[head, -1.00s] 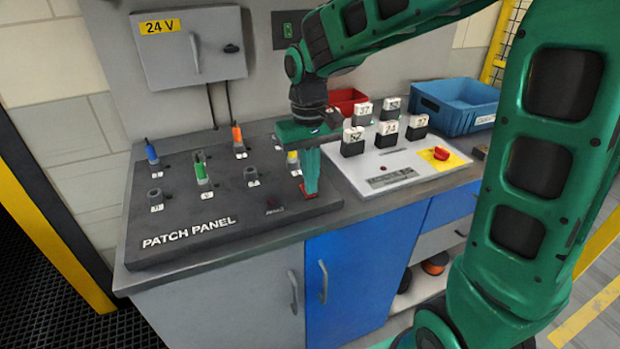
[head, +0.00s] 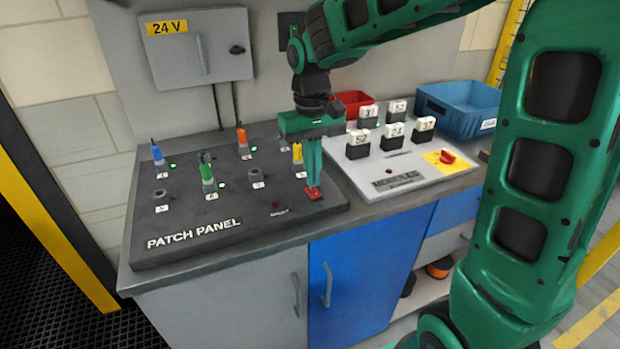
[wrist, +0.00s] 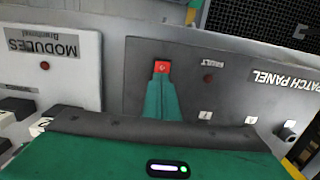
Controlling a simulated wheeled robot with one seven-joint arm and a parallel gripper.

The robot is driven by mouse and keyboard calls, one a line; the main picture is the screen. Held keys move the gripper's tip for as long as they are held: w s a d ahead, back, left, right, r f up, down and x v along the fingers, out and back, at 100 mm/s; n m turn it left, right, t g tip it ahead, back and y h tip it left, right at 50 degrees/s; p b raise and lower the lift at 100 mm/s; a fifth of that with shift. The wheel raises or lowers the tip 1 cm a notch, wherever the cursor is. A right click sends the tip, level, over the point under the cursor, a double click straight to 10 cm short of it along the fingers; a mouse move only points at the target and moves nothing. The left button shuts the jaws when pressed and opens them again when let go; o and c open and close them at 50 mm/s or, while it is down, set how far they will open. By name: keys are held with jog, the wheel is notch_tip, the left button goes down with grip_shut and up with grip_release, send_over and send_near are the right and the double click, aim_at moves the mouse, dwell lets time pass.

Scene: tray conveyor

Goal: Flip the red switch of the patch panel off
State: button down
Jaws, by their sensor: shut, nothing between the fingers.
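The patch panel (head: 190,256) is a dark sloped board on the bench with coloured plugs. Its red switch (head: 315,194) sits near the right front corner, and it also shows in the wrist view (wrist: 162,66). My gripper (head: 313,184) points down with its green fingers shut and empty. The fingertips are right at the red switch and hide part of it; I cannot tell whether they touch. The switch's on or off position is not clear. A dark red fault lamp (head: 276,205) is left of the switch.
Blue, green, orange and yellow plugs stand in the panel left of and behind my gripper. The light modules panel (head: 405,182) with several labelled blocks and a red knob (head: 447,157) is to the right. Red and blue bins (head: 460,105) stand behind.

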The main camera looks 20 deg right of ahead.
notch_tip(320, 180, up, 12)
jog(key=w, duration=0.1)
jog(key=shift+r, duration=0.15)
dwell(0.3)
jog(key=s+d+f+m, duration=0.2)
jog(key=s+d+f, duration=0.1)
jog(key=s+d, duration=0.4)
jog(key=s+d+f+m, duration=0.2)
jog(key=s+d+f, duration=0.2)
jog(key=s+d, duration=0.35)
jog(key=s+d+f+m, duration=0.1)
jog(key=s+d+f, duration=0.1)
jog(key=s, duration=0.4)
jog(key=s+d+f+m, duration=0.2)
jog(key=s+d+f, duration=0.1)
jog(key=s+f, duration=0.2)
jog(key=shift+s+t, duration=0.35)
jog(key=shift+t, duration=0.05)
